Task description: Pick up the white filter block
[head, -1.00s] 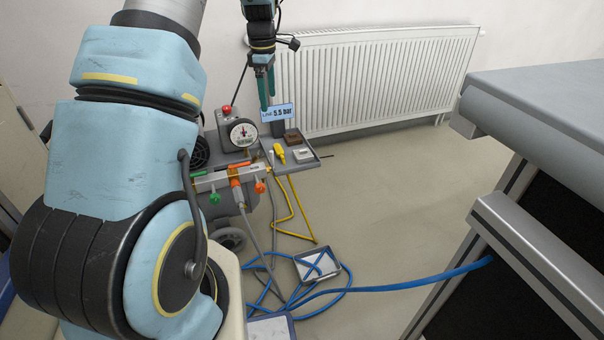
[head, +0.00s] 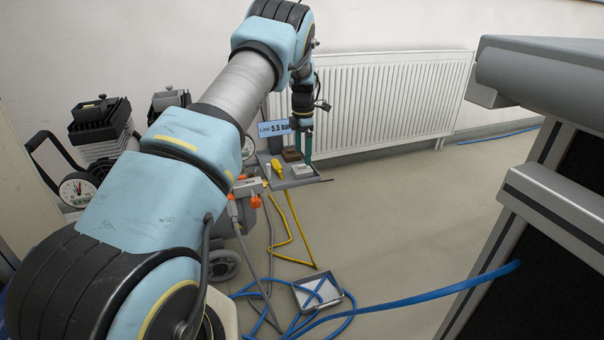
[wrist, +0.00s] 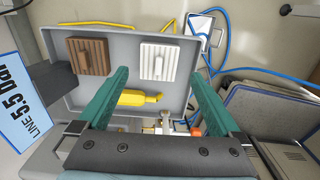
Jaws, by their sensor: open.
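The white filter block (head: 302,171) sits on a small grey tray (head: 316,179) beside the machine. In the wrist view the gripper (wrist: 160,74) is open and empty, one finger to the left and one to the right of the white block. I cannot tell the height of the fingertips above it.
A brown ribbed block (wrist: 88,56) lies left of the white one, and a yellow tool (wrist: 138,98) lies nearer on the tray. A blue sign (head: 273,128) stands close to my gripper. A radiator (head: 390,95) is behind. A blue hose (head: 420,293) crosses the floor.

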